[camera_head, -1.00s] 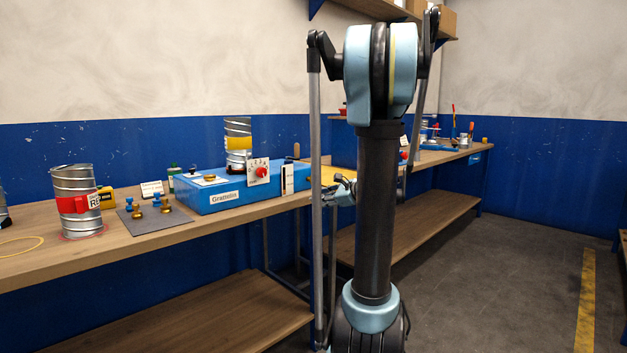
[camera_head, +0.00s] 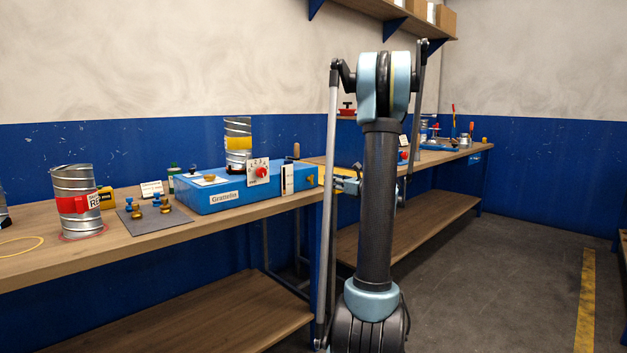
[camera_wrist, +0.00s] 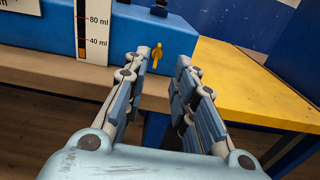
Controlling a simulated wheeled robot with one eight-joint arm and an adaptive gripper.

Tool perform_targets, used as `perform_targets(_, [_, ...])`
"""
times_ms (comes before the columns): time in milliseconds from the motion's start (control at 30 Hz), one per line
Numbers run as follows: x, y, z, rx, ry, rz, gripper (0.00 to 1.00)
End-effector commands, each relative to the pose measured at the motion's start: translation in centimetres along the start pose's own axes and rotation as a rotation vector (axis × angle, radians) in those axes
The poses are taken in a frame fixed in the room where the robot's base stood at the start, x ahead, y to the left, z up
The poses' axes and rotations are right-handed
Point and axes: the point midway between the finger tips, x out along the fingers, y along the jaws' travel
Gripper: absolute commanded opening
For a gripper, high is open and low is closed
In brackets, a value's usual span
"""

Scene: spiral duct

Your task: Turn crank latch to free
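In the head view my gripper (camera_head: 348,181) is just right of the blue box (camera_head: 225,195), partly hidden by my arm.
A white gauge (camera_wrist: 95,28) marked in ml is on the box's front. A yellow surface (camera_wrist: 245,85) lies to the right.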

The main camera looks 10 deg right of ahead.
Motion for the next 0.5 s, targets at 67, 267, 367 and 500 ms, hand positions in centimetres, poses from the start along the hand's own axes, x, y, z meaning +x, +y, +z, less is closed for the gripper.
perform_targets(67, [1.6, 0.1, 0.0, 0.000, 0.000, 0.003, 0.25])
perform_targets(267, [5.1, 0.0, 0.0, -0.001, 0.000, 0.003, 0.25])
perform_targets(367, [6.8, 0.1, 0.0, -0.001, 0.001, 0.003, 0.25])
perform_targets(500, [9.1, 0.1, 0.0, -0.001, 0.001, 0.002, 0.25])
